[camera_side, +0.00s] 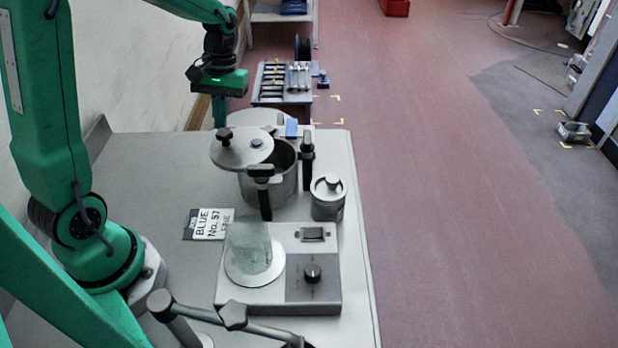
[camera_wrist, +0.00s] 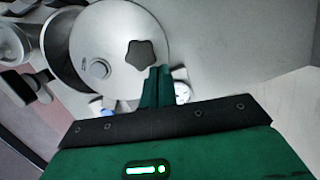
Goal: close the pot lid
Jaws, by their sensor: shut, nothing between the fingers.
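A steel pot (camera_side: 285,182) with black handles stands on the grey bench. Its round lid (camera_side: 242,152) is swung to the left of the mouth, so part of the dark opening shows on the right. A black knob (camera_side: 224,133) sits near the lid's far left edge. In the wrist view the lid (camera_wrist: 105,35) fills the upper middle, with the star-shaped knob (camera_wrist: 146,53) on it. My gripper (camera_side: 219,125) is above the lid's far left side. Its fingers (camera_wrist: 158,70) are together and empty, close to the knob; whether they touch it I cannot tell.
A small lidded steel canister (camera_side: 328,203) stands right of the pot. A hotplate-like unit (camera_side: 312,285) and a printed card (camera_side: 208,224) lie nearer. A blue object (camera_side: 291,128) is behind the pot. A tool rack (camera_side: 283,85) stands beyond the bench. The bench's left side is clear.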

